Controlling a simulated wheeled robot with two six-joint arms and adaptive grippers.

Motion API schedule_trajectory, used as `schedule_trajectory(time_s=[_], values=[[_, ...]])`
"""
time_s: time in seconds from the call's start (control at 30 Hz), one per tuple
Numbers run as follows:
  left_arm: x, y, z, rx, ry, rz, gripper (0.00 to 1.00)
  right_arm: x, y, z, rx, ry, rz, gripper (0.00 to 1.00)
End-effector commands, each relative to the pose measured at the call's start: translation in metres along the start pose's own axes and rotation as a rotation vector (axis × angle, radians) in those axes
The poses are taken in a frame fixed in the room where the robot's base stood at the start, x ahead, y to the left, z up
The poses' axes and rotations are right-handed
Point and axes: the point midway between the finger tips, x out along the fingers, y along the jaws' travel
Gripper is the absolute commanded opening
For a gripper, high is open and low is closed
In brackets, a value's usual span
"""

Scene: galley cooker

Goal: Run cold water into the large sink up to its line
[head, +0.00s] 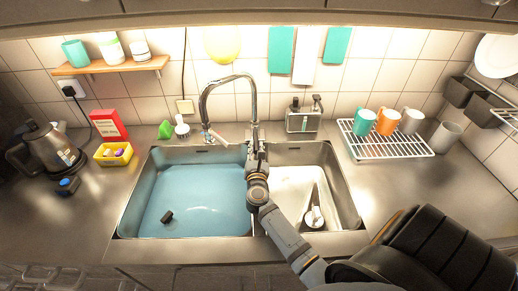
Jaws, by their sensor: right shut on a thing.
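The large sink (133,203) is the left basin and holds blue-tinted water (195,195). A small dark object (167,216) shows in the water at its lower left. I cannot make out a fill line. The chrome tap (233,78) stands behind the basins, its spout curving left over the large sink. A pale piece (215,137) shows below the spout end; I cannot tell whether it is water. My right gripper (257,152) is shut at the tap's base, apparently on its lever, which it mostly hides. My left gripper is out of view.
The small right sink (335,185) holds a white-and-dark utensil (315,213). A rack (385,143) with several cups stands on the right. A kettle (45,150), red box (108,123) and yellow tray (113,154) stand on the left. The right counter is partly clear.

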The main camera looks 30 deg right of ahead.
Motion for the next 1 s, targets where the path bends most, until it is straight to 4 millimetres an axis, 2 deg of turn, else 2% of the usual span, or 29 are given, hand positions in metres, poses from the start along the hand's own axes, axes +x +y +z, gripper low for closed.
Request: schedule_trajectory(time_s=[0.43,0.47,0.63,0.9,1.0], values=[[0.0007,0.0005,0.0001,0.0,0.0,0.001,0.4,0.0,0.0021,-0.0003,0.001,-0.002,-0.01,0.0],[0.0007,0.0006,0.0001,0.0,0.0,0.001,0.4,0.0,0.0021,-0.0003,0.001,-0.002,-0.01,0.2],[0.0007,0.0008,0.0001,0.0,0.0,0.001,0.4,0.0,0.002,-0.0002,0.001,-0.002,-0.01,0.42],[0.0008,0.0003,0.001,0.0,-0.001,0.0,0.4,-0.0007,0.0019,-0.0004,0.001,-0.002,-0.01,0.42],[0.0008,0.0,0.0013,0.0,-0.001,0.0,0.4,-0.0096,0.0024,-0.001,0.002,-0.001,-0.01,0.42]])
